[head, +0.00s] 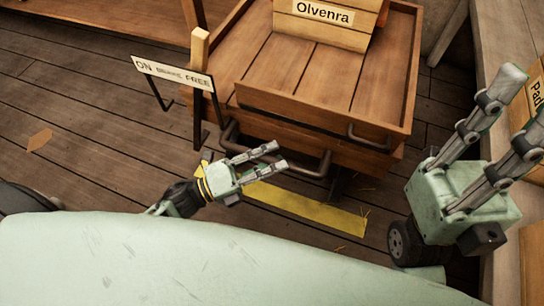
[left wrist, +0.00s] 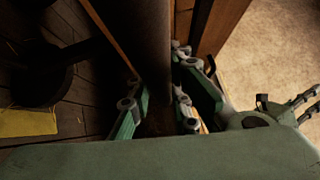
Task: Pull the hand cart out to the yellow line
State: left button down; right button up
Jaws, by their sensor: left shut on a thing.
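The hand cart (head: 385,95) is a wooden tray on a lower wooden frame, with a dark metal handle bar (head: 312,170) along its near side. My left gripper (head: 265,158) is shut on this handle bar; the dark bar (left wrist: 150,45) runs between its fingers in the left wrist view. The yellow line (head: 310,210) lies on the floor just on the near side of the handle, partly hidden by my left gripper. It also shows in the left wrist view (left wrist: 28,123). My right gripper (head: 520,105) is open and empty at the right, beside the cart.
A crate (head: 325,32) marked Olvenra stands on the cart. A brake lever (head: 200,50) stands at the FREE end of its ON/FREE sign (head: 172,72), left of the cart. A bench with boxes (head: 532,95) borders the right. Plank floor on the left is mostly clear.

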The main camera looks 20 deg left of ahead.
pick_arm(q)
jog(key=c, duration=1.6)
grip_release()
jog(key=shift+a, duration=0.1)
jog(key=v, duration=1.2)
jog(key=shift+s, duration=0.1)
